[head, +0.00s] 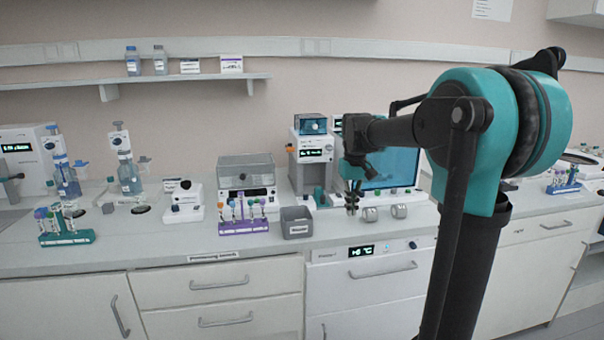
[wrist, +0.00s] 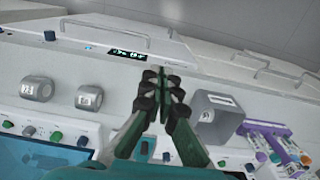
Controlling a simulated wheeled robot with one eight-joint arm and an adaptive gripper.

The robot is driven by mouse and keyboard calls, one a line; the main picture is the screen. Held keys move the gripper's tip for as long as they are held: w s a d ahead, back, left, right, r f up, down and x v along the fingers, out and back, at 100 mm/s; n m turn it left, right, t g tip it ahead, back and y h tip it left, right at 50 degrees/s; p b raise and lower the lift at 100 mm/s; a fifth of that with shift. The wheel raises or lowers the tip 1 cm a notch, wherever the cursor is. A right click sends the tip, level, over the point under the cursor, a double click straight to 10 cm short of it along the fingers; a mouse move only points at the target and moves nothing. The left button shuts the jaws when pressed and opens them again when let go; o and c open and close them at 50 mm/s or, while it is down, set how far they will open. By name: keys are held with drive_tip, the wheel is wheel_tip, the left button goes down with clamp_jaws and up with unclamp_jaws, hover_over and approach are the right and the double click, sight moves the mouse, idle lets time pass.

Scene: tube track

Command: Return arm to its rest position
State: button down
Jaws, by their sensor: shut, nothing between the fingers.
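My arm, teal and black, stands at the right of the head view and reaches left over the lab bench. My gripper (head: 352,205) hangs above the bench, between a grey open bin (head: 296,224) and two small metal cylinders. In the wrist view my gripper (wrist: 163,85) has its green fingers with dark pads together, and nothing shows between them. The bin (wrist: 214,118) is to its right and the cylinders are to its left. The fingers look clear of both.
A purple tube rack (head: 243,228) stands left of the bin, and a teal rack (head: 67,238) stands far left. The two cylinders (head: 370,214) (head: 399,211) sit near the front edge. Instruments and a screen (head: 392,168) line the back. A wall shelf (head: 150,80) is above.

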drive_tip(key=s+d+f+m+t, duration=0.1)
drive_tip(key=s+d+f+t, duration=0.1)
drive_tip(key=s+f, duration=0.8)
drive_tip(key=s+d+f+m+t, duration=0.1)
drive_tip(key=s+d+f+t, duration=0.1)
drive_tip(key=s+f, duration=0.9)
drive_tip(key=shift+s+f, duration=0.15)
drive_tip(key=shift+s, duration=0.85)
drive_tip(key=w+r+t, duration=0.1)
drive_tip(key=w+r, duration=0.7)
drive_tip(key=w, duration=0.6)
drive_tip(key=w+a+r+n+t+y, duration=0.1)
drive_tip(key=w+r+t, duration=0.1)
drive_tip(key=w+r, duration=0.7)
drive_tip(key=w+a+r+n+t, duration=0.1)
drive_tip(key=w+r, duration=0.7)
drive_tip(key=w, duration=1.1)
drive_tip(key=shift+w+r+t+y, duration=0.3)
drive_tip(key=shift+r+t+y, duration=0.1)
